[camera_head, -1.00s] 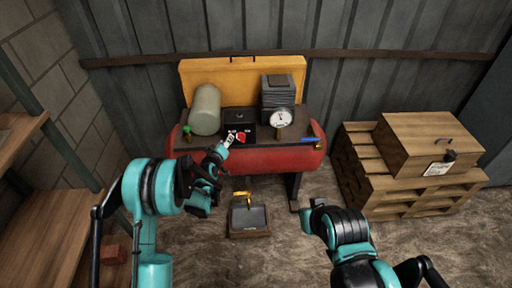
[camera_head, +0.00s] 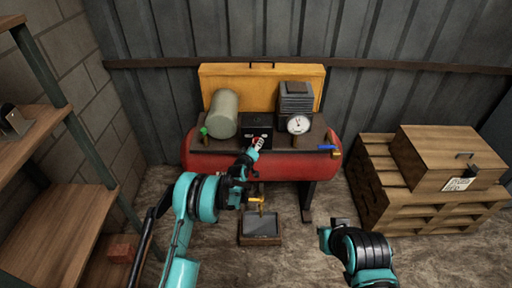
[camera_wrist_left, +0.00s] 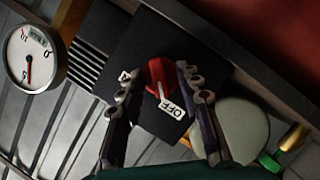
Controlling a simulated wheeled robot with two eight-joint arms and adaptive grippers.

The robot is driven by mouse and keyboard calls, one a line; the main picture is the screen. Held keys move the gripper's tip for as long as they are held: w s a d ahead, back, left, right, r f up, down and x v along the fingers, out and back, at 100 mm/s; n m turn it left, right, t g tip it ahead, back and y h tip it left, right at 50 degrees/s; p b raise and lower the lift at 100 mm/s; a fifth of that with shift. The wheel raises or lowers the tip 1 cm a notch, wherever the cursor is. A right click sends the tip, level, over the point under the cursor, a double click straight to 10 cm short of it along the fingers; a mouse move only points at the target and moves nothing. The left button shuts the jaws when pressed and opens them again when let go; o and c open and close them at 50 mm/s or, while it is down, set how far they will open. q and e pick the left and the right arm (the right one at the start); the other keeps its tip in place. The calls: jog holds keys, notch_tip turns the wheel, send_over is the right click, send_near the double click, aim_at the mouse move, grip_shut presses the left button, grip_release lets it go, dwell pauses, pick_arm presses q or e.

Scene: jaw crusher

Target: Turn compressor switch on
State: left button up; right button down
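The compressor (camera_head: 290,168) is a red tank with a dark top plate against the wall. The compressor switch is a red knob on a black box (camera_head: 258,122). In the left wrist view the red knob (camera_wrist_left: 159,77) has its white mark toward the OFF label (camera_wrist_left: 172,107). Another label is partly hidden by a finger. My left gripper (camera_head: 255,143) is at the switch. In the wrist view the left gripper (camera_wrist_left: 154,78) is open, one finger on each side of the knob, with small apparent gaps.
A pressure gauge (camera_head: 299,124), a pale green cylinder (camera_head: 224,114) and a blue-handled valve (camera_head: 328,148) flank the switch box. A small tray (camera_head: 260,240) lies on the floor. A wooden box (camera_head: 448,157) on pallets stands right. Shelves (camera_head: 70,220) stand left.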

pick_arm(q)
grip_shut()
dwell(0.3)
jog(key=shift+d+m+y, duration=0.15)
jog(key=shift+m+y, duration=1.2)
jog(key=shift+m, duration=0.7)
jog(key=shift+d+m+y, duration=0.2)
jog(key=shift+m+y, duration=1.1)
jog(key=shift+m, duration=0.7)
jog(key=shift+d+m+y, duration=0.15)
jog(key=shift+m+y, duration=1.2)
jog(key=shift+m, duration=0.7)
